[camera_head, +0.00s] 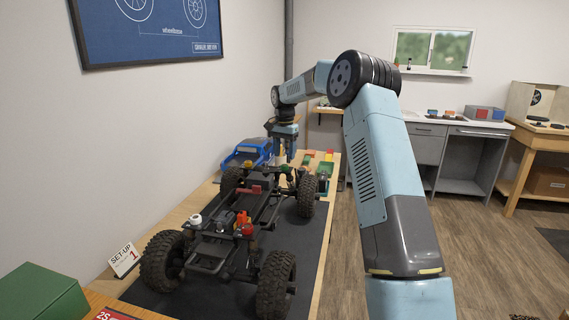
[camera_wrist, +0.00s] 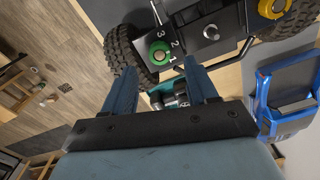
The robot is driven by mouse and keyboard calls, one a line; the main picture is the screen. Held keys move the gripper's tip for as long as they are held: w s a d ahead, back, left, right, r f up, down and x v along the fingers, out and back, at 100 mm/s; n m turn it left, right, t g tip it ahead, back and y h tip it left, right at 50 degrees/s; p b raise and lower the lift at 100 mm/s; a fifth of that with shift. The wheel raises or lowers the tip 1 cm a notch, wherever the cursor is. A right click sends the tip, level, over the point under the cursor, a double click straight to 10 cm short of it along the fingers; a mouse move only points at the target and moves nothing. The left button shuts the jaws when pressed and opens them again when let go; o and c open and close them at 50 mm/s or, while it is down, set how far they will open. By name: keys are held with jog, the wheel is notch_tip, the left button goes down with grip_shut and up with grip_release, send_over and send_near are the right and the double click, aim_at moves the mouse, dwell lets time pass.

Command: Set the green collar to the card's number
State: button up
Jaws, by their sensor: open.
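The green collar (camera_wrist: 160,53) sits on the crawler's chassis near a wheel, with the printed numbers 3, 2 and 1 along its edge. Which number it is set to, I cannot tell. It shows small in the head view (camera_head: 286,169). The set-up card (camera_head: 125,259) leans at the left edge of the bench and reads 1. My gripper (camera_wrist: 161,69) is open and empty, its two fingers either side of the green collar in the wrist picture. They look apart from it.
The crawler chassis (camera_head: 220,245) with big tyres stands on a dark mat. A yellow collar (camera_wrist: 272,7) is across the chassis. A blue body shell (camera_head: 247,152) lies behind it; a green box (camera_head: 40,295) is at front left.

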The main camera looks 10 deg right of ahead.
aim_at(284, 165)
jog(key=shift+f, duration=2.35)
jog(key=shift+c, duration=0.3)
jog(key=c, duration=1)
jog(key=shift+a+n, duration=0.1)
jog(key=shift+n, duration=0.3)
jog(key=n, duration=0.5)
jog(key=shift+n, duration=0.3)
jog(key=n, duration=0.5)
jog(key=shift+n, duration=0.4)
